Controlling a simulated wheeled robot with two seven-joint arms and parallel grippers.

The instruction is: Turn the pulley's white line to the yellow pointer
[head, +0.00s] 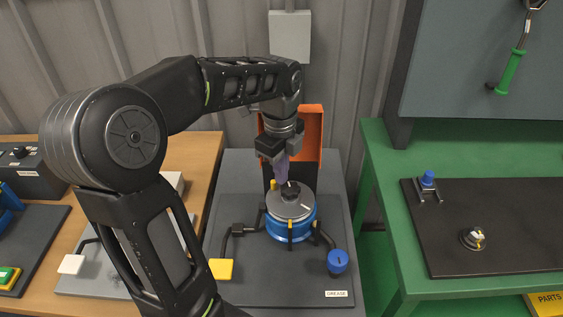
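A round grey disc (290,206), which looks like the pulley, sits on a blue drum with a black hub (290,190) on top. A short white line (307,206) shows on the disc's right side. A small yellow piece (273,184), possibly the pointer, stands at its back left edge. My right gripper is not in view.
The dark base plate (320,276) also carries a yellow pad (221,269) and a blue knob (338,261). An orange panel (311,130) stands behind. A green bench (400,230) is at the right with a small dial (473,238) on a dark mat.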

